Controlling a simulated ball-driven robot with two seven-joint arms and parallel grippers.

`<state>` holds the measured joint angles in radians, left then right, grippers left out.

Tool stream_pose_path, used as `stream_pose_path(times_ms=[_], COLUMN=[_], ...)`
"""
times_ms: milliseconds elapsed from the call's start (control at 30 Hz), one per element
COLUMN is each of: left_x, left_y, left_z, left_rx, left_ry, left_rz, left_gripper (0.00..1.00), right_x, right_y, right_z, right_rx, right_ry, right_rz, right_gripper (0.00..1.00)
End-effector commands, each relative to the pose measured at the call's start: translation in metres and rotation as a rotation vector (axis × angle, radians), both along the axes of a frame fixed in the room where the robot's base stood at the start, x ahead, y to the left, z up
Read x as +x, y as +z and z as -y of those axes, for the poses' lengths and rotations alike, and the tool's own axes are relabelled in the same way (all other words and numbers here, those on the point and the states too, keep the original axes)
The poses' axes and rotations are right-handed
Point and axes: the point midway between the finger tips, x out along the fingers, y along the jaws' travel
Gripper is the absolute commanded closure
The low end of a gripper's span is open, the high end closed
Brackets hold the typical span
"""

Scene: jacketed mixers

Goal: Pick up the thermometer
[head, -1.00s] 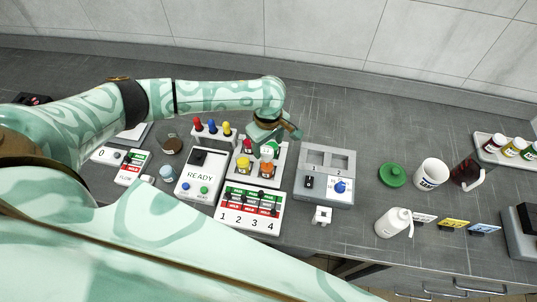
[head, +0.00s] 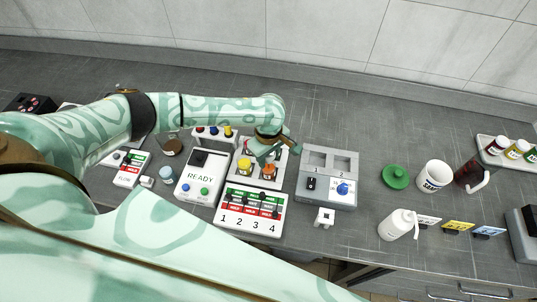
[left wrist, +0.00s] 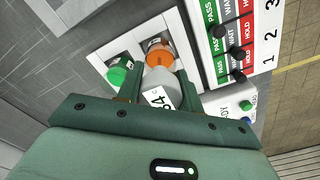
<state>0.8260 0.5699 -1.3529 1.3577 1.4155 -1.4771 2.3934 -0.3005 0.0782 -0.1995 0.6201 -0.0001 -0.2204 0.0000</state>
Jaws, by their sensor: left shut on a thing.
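The thermometer (left wrist: 160,90) is a grey rounded body with a white display that reads what looks like 64, in the left wrist view. My left gripper (left wrist: 158,82) is shut on it, with one dark green finger on each side. An orange-topped vessel (left wrist: 159,54) is right behind it; I cannot tell whether they touch. A green-topped vessel (left wrist: 118,72) is beside the left finger. In the head view my left gripper (head: 272,150) is over the white mixer tray (head: 240,182), and its fingers largely hide the thermometer. My right gripper is not in view.
A panel numbered 1 to 4 (head: 250,226) is in front of the tray, and a READY box (head: 200,177) is to its left. A grey two-slot station (head: 328,160) is to the right, then a green lid (head: 395,177) and mug (head: 434,176).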

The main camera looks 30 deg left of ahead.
Motion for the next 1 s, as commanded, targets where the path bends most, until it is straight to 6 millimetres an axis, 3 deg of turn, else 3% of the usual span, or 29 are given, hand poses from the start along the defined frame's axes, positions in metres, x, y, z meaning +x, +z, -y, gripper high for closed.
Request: stream_pose_path(times_ms=[233, 400, 733, 1000], left_x=[0.000, 0.001, -0.049, -0.104], left_y=[0.008, 0.035, 0.100, 0.124], left_z=[0.000, 0.000, 0.029, 0.062], left_rx=[-0.001, -0.002, -0.002, -0.003], left_ry=[0.000, 0.000, -0.007, -0.004], left_rz=[0.001, 0.001, -0.001, -0.001], left_gripper=[0.89, 0.89, 0.89, 0.89], right_x=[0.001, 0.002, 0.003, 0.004], right_y=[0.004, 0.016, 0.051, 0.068], right_z=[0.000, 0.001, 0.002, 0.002], right_rx=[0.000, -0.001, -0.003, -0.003], right_ry=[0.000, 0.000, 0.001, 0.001], right_rz=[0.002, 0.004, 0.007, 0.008], right_gripper=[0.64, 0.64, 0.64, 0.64])
